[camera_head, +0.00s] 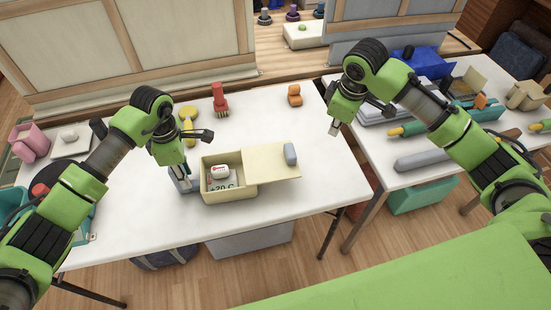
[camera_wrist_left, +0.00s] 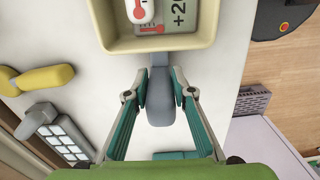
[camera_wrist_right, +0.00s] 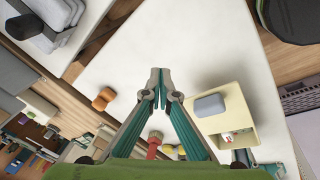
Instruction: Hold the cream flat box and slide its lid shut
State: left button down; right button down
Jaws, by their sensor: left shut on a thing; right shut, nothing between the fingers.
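The cream flat box (camera_head: 230,192) stands on the white table, its left part open. Its cream lid (camera_head: 268,162) sticks out to the right, with a grey-blue handle (camera_head: 290,154) near its end. Inside the open part are a white object with a red mark (camera_head: 220,172) and a card. My left gripper (camera_wrist_left: 160,95) is shut on the grey-blue handle (camera_wrist_left: 161,110) at the box's left end. My right gripper (camera_wrist_right: 160,85) is shut and empty, above the table's right part, apart from the lid. The lid also shows in the right wrist view (camera_wrist_right: 222,118).
A red brush (camera_head: 220,100), a yellow object (camera_head: 188,125) and an orange object (camera_head: 294,95) lie behind the box. A second table (camera_head: 400,175) with rolling pins and trays stands to the right. The white table is clear right of the lid.

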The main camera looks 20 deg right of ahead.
aim_at(259, 162)
jog(key=s+a+r+y, duration=0.1)
jog(key=a+r+y, duration=0.15)
jog(key=a, duration=0.65)
notch_tip(259, 162, down, 8)
jog(key=shift+s, duration=0.1)
dwell(1.3)
pick_arm(q)
jog(key=shift+d, duration=0.1)
pick_arm(e)
jog(key=shift+w+a, duration=0.2)
jog(key=shift+a, duration=2.8)
jog(key=shift+w+a, duration=0.2)
jog(key=shift+a, duration=2.75)
jog(key=shift+d, duration=0.15)
